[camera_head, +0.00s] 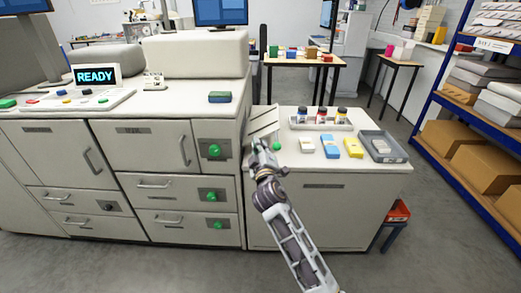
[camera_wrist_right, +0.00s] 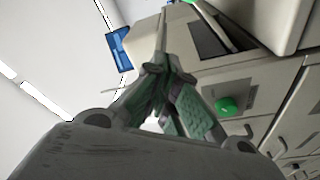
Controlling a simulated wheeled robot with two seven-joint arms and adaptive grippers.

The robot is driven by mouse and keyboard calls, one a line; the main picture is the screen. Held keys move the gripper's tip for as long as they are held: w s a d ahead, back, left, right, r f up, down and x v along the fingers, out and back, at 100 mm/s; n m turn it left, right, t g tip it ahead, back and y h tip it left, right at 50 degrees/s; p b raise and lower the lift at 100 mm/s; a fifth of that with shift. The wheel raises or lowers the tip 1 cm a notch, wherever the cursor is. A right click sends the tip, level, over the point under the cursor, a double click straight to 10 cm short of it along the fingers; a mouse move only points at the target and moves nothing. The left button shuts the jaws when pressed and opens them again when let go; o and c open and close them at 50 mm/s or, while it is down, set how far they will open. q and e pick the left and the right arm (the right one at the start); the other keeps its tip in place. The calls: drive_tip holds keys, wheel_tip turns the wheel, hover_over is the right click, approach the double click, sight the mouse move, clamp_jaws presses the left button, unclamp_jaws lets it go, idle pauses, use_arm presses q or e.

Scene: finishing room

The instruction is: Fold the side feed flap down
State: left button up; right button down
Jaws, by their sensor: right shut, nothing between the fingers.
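The side feed flap (camera_head: 263,120) is a pale panel at the right side of the big printing machine (camera_head: 200,98) in the head view. It stands tilted above the left end of the lower side cabinet. My right gripper (camera_head: 260,143) is at the flap's near lower edge, shut and empty; I cannot tell whether it touches. The right wrist view shows its green-padded fingers (camera_wrist_right: 165,95) together, with a thin pale edge rising behind them. My left gripper is in neither view.
The side cabinet (camera_head: 330,208) carries a rack of bottles (camera_head: 322,124), a white block (camera_head: 306,145), a blue pad (camera_head: 331,148), a yellow pad (camera_head: 353,147) and a grey tray (camera_head: 365,136). A blue shelf rack (camera_head: 447,112) stands right. Grey floor is open in front.

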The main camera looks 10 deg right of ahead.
drive_tip(key=w+d, duration=0.1)
drive_tip(key=w+d+f, duration=0.1)
drive_tip(key=w+d, duration=0.1)
drive_tip(key=shift+w+d+f, duration=0.3)
drive_tip(key=shift+w+f, duration=0.05)
idle(0.8)
idle(0.4)
